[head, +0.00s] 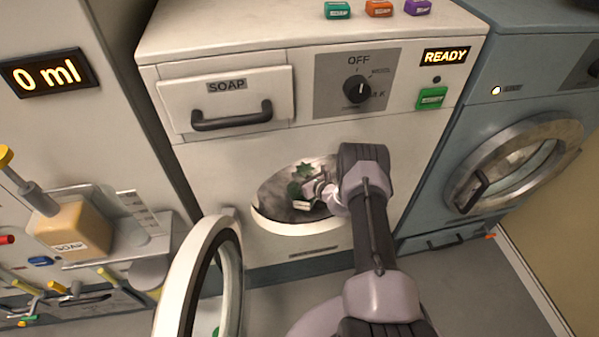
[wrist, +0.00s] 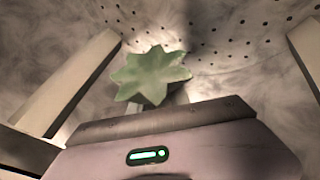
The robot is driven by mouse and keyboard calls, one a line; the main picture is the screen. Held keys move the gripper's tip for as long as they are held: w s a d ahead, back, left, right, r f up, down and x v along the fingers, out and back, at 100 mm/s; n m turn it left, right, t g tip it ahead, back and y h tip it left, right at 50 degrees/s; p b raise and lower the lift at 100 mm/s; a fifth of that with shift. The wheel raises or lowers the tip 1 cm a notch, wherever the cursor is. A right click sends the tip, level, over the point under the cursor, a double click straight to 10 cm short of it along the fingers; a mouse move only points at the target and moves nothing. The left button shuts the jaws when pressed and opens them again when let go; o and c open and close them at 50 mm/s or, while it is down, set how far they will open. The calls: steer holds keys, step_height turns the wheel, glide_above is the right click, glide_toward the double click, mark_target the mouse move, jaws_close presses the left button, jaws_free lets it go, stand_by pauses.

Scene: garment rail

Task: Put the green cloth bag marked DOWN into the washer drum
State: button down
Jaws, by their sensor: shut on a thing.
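The green cloth bag (head: 300,186) shows in the head view inside the round opening of the white washer (head: 215,165). Its star-shaped gathered top (wrist: 150,75) shows in the wrist view between my fingers; its marking is hidden. My gripper (head: 314,196) reaches through the opening into the drum and is shut on the bag. The grey perforated drum wall (wrist: 235,40) lies behind the bag in the wrist view. The washer's round door (head: 188,285) stands open at the lower left. Whether the bag touches the drum is not clear.
A closed SOAP drawer (head: 228,98), a dial (head: 357,88) and a READY display (head: 445,56) are above the opening. A blue-grey machine (head: 500,120) with a closed door stands right. A soap dispenser (head: 75,228) is at left. Small coloured boxes sit on top.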

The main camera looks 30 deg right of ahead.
steer(key=c, duration=1.1)
jaws_free()
steer(key=shift+c, duration=0.2)
steer(key=shift+s, duration=0.15)
steer(key=p+v, duration=0.7)
steer(key=v, duration=1)
steer(key=shift+d+r, duration=0.1)
